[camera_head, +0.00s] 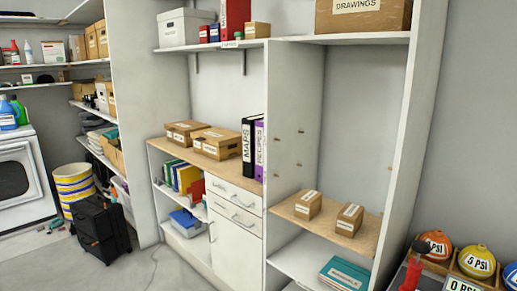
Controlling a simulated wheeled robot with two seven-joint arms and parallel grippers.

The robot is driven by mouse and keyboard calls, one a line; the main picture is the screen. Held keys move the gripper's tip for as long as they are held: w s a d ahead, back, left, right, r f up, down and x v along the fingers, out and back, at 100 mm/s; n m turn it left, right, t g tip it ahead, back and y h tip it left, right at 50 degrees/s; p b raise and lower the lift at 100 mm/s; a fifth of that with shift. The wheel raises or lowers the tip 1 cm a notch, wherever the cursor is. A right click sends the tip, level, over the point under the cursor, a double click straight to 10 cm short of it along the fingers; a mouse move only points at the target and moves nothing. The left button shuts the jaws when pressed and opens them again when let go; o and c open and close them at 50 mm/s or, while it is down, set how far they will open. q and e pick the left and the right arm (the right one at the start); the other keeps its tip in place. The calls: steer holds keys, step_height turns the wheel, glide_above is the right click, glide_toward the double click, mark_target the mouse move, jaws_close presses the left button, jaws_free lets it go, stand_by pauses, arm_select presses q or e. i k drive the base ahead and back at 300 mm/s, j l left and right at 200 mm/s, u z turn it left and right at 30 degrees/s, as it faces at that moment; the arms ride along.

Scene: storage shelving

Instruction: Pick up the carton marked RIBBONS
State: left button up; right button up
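Several brown cartons with white labels are in the head view, and their lettering is too small for me to tell which is marked RIBBONS. Two small cartons stand side by side on the wooden shelf at right: a left one (308,205) and a right one (349,219). Two flatter cartons lie on the wooden counter at centre: a left one (185,132) and a right one (216,143). A large brown box (363,18) on the top shelf reads DRAWINGS. Neither of my grippers is in view.
Binders marked MAPS (248,147) and RECIPES (261,150) stand at the counter's right end. A teal box (344,274) lies below the wooden shelf (326,225). A black case (102,228) stands on the floor.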

mark_target(350, 219)
steer(key=i+l, duration=0.2)
steer(key=i+j+z, duration=0.1)
steer(key=i+z, duration=0.15)
steer(key=i, duration=0.35)
steer(key=i+j, duration=0.1)
steer(key=j, duration=0.25)
steer(key=i+j+z, duration=0.1)
steer(key=j, duration=0.2)
steer(key=i+j, duration=0.15)
steer(key=j, duration=0.2)
steer(key=i+j+z, duration=0.1)
steer(key=j, duration=0.25)
